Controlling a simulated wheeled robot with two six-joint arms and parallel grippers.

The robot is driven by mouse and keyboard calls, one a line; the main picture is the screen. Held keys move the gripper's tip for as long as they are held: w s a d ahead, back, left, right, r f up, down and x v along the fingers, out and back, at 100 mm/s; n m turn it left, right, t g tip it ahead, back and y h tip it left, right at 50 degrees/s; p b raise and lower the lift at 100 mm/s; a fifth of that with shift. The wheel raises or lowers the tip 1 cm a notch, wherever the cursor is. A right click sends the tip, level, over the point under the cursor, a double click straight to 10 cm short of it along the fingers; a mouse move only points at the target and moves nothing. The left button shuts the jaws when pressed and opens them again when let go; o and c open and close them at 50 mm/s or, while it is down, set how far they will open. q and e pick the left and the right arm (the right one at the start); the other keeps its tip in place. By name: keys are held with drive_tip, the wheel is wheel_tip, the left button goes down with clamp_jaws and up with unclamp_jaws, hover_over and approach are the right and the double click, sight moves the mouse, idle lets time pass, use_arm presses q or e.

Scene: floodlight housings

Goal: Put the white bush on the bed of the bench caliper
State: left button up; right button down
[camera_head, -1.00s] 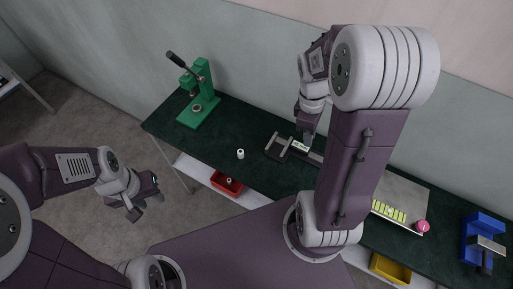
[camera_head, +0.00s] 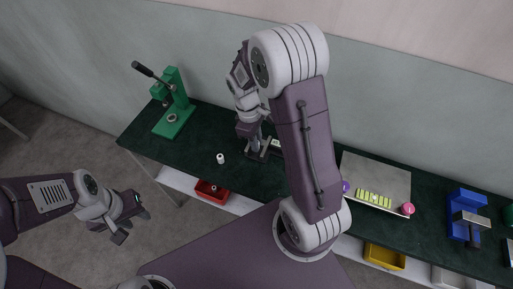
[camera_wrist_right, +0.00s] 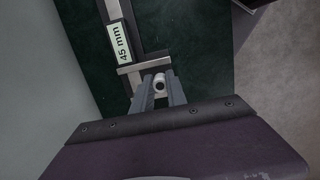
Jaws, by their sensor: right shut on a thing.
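The bench caliper (camera_head: 263,154) lies on the dark green bench top, partly hidden by my right arm. In the right wrist view its display (camera_wrist_right: 120,42) reads 45 mm, and its pale jaw (camera_wrist_right: 143,68) lies just beyond my fingertips. My right gripper (camera_wrist_right: 158,92) is shut on a small whitish bush (camera_wrist_right: 158,80), its hole facing the camera, close to the jaw. I cannot tell whether the bush touches the bed. Another white bush (camera_head: 220,158) stands on the bench left of the caliper. My left gripper (camera_head: 133,225) is open and empty, away from the bench.
A green press (camera_head: 172,105) stands at the bench's left end. A red bin (camera_head: 212,192) holding a small part and a yellow bin (camera_head: 384,255) sit below the front edge. A grey plate (camera_head: 376,175) with yellow-green pieces and a blue device (camera_head: 466,215) are to the right.

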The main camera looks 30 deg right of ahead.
wheel_tip(320, 180, down, 4)
drive_tip(key=c, duration=1.3)
unclamp_jaws()
drive_tip(key=shift+c, duration=0.2)
wheel_tip(320, 180, up, 12)
drive_tip(key=w+a+p, duration=0.1)
drive_tip(key=s+a+f+m+t+y, duration=0.1)
drive_tip(key=s+a+f+m+t, duration=0.1)
drive_tip(key=s+m, duration=0.6)
drive_tip(key=shift+s+a+f+t, duration=0.3)
drive_tip(key=shift+s+a+f, duration=0.45)
drive_tip(key=shift+a+f, duration=0.15)
